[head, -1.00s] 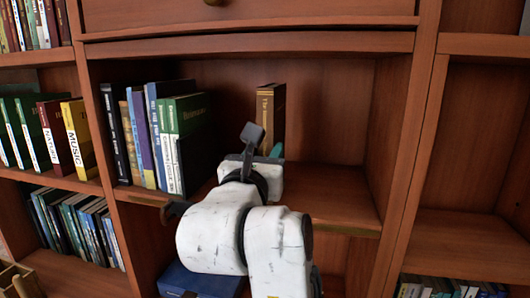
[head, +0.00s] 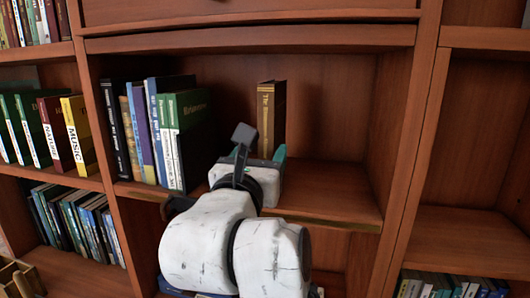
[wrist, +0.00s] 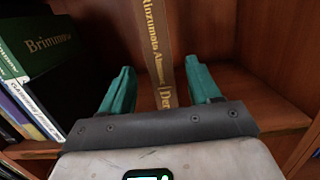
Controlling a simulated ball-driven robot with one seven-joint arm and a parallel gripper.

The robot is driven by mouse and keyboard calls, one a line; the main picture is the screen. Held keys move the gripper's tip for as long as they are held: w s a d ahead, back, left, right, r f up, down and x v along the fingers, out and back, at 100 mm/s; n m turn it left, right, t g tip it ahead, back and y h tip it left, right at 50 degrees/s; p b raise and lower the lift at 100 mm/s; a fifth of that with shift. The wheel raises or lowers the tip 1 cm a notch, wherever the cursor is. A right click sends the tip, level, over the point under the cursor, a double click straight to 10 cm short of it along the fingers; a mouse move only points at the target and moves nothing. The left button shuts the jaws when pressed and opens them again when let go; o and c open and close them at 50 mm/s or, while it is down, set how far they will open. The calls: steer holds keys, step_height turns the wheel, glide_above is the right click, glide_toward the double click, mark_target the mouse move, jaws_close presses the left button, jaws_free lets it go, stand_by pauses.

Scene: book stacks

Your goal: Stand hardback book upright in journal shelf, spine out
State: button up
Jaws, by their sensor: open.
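The brown hardback book (head: 270,118) with gold lettering stands upright on the middle shelf (head: 330,195), its spine facing out. In the wrist view the spine (wrist: 165,45) runs up the middle of the picture. My gripper (head: 259,157) is at the front of this shelf, before the lower part of the book. In the wrist view my gripper (wrist: 162,80) is open, one teal finger on each side of the spine, with visible gaps. Nothing is held. The book's foot is hidden behind my gripper.
A row of books (head: 160,130), with a green one at its right end, stands left of the brown book. The shelf to the right is empty up to the side panel (head: 405,125). A drawer (head: 250,12) is above.

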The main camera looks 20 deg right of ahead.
steer(key=b+v, duration=0.1)
steer(key=v, duration=0.8)
